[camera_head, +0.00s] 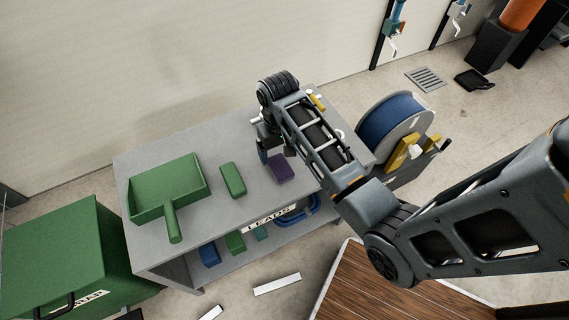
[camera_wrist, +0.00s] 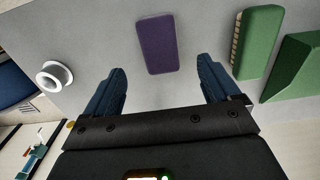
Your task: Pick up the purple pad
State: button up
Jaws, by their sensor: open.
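The purple pad (camera_head: 281,169) lies flat on the grey table top in the head view, just right of my gripper (camera_head: 263,150). In the wrist view the purple pad (camera_wrist: 157,43) is ahead of my gripper (camera_wrist: 162,85), between the lines of its two blue fingers and a little beyond their tips. The fingers are spread apart with nothing between them. The pad's whole top face shows in the wrist view. My arm hides part of the table to the pad's right in the head view.
A green brush-like block (camera_head: 233,180) and a green dustpan (camera_head: 167,188) share the grey table (camera_head: 204,151). A white ring (camera_wrist: 54,76) lies on the pad's other side. A blue cable reel (camera_head: 389,120) stands right of the table. Several blocks sit on the lower shelf.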

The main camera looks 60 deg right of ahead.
aim_at(280, 166)
notch_tip(280, 166, down, 8)
jog(key=shift+r, duration=0.15)
dwell(0.3)
jog(key=shift+s, duration=0.1)
jog(key=c, duration=1.2)
notch_tip(280, 166, up, 4)
jog(key=s+d+r, duration=0.7)
jog(key=s+d, duration=0.1)
jog(key=shift+s, duration=0.25)
